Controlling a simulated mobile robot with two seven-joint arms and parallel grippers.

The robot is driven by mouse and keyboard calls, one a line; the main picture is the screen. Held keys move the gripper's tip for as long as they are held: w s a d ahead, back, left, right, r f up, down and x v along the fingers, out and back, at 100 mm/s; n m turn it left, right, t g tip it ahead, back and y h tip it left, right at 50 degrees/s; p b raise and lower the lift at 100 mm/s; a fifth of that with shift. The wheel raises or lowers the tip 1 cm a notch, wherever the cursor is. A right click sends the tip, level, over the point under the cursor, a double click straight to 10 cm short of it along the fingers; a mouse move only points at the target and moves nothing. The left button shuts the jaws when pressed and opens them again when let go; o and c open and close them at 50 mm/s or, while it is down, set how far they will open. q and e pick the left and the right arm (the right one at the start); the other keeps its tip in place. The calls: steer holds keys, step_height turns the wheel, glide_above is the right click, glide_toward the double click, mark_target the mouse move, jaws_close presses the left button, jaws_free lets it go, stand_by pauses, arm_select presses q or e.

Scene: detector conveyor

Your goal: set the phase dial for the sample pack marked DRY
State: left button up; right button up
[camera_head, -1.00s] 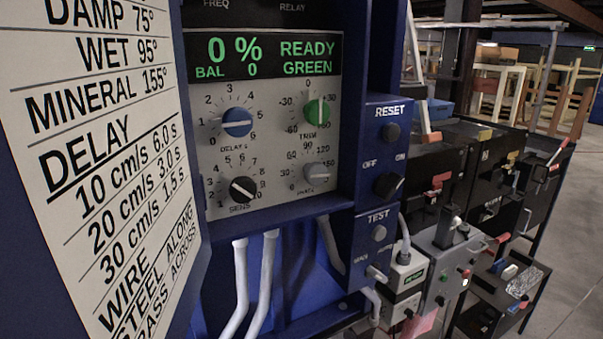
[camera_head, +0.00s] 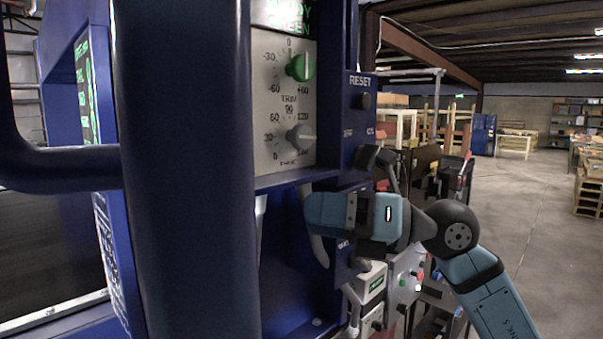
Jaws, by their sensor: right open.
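The phase dial (camera_head: 299,138) is a grey knob low on the pale control panel (camera_head: 268,110). Its grip lies nearly level toward the right; I cannot read its exact setting. The green trim knob (camera_head: 300,67) sits above it. My right gripper (camera_head: 350,215) is below and to the right of the dial, apart from it, in front of the blue cabinet. Its fingertips cannot be made out clearly. No sample pack marked DRY can be identified. My left gripper is not in view.
A thick dark blue post (camera_head: 185,170) hides the panel's left part. The reset button (camera_head: 362,101) and a black switch knob (camera_head: 368,157) are on the side box right of the dial. Open floor (camera_head: 520,210) lies to the right.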

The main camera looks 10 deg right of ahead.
mark_target(306, 138)
steer(key=d+r+t+h+b, duration=0.4)
steer(key=d+r+t+h, duration=0.3)
steer(key=r+t+h, duration=0.15)
steer(key=shift+m+y, duration=0.35)
steer(key=shift+m, duration=0.05)
steer(key=x, duration=0.3)
steer(key=p+x, duration=0.1)
steer(key=x, duration=0.3)
steer(key=r+x, duration=0.1)
steer(key=x, duration=0.3)
steer(key=shift+a, duration=0.4)
steer(key=shift+w+a+p, duration=0.3)
steer(key=shift+w+a, duration=0.05)
steer(key=shift+w, duration=0.15)
steer(key=shift+c, duration=0.9)
steer(key=c, duration=0.7)
steer(key=shift+c, duration=0.2)
